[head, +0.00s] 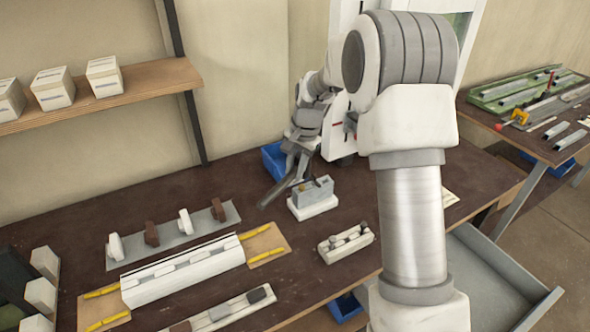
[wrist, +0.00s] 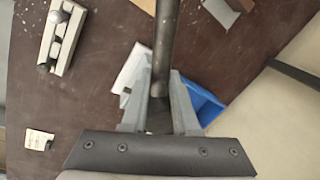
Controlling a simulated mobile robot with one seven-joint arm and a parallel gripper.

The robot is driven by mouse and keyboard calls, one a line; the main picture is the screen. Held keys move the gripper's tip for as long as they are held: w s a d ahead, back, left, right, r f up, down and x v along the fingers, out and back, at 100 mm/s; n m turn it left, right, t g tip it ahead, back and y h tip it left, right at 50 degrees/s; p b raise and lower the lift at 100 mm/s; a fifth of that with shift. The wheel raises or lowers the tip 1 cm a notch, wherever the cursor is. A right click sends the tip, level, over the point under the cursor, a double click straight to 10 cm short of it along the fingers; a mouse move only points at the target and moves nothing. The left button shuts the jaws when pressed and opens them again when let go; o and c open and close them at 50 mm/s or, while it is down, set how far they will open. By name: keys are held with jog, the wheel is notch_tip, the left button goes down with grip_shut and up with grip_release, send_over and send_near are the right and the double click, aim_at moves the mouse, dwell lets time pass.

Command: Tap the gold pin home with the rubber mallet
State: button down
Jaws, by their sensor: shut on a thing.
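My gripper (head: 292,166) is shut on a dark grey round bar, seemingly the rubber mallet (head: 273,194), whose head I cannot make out. The bar slants down to the left above the bench. In the wrist view, the mallet (wrist: 166,40) runs from between the fingers (wrist: 160,98) to the top edge. A grey block (head: 314,190) on a white base (head: 313,208) stands just right of the bar's lower end in the head view. The white base (wrist: 134,66) is partly hidden by my fingers in the wrist view. I cannot make out the gold pin.
A blue bin (head: 273,158) stands behind my gripper. A white tray with knobs (head: 345,243) lies in front of the block. A long white profile (head: 185,272) with yellow-handled pads and a grey plate (head: 130,257) with upright clamps are left. Dark bench between is clear.

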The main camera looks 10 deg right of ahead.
jog(key=shift+r, duration=0.1)
notch_tip(320, 180, up, 4)
jog(key=p, duration=0.3)
